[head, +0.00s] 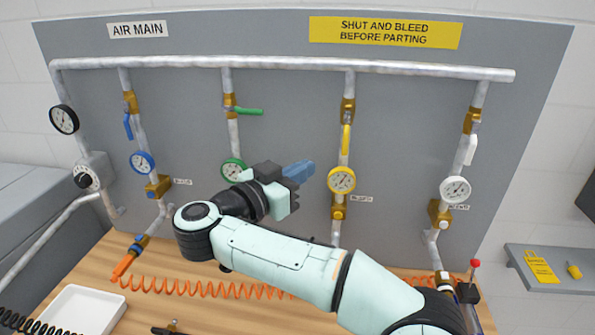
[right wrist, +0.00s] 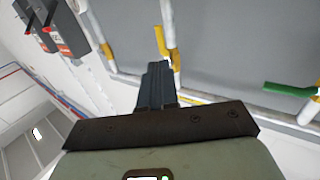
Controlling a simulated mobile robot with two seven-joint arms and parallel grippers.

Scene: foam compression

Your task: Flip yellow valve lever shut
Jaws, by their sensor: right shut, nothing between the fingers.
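The yellow valve lever (head: 346,138) points down along its vertical pipe, below a brass valve body (head: 347,108) and above a yellow gauge (head: 341,180). My right gripper (head: 303,170) is shut and empty, its blue-grey fingers pointing right, to the left of the yellow gauge and lower than the lever. In the right wrist view, the shut fingers (right wrist: 154,85) end close to a pipe with yellow or brass parts (right wrist: 175,58); I cannot tell whether the lever is among them or whether they touch. My left gripper is out of view.
A green lever (head: 249,111) sticks out sideways on the pipe to the left. A blue lever (head: 128,126) and a white lever (head: 470,150) hang on other pipes. An orange coiled hose (head: 210,288) and white tray (head: 85,311) are on the wooden bench (head: 92,262).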

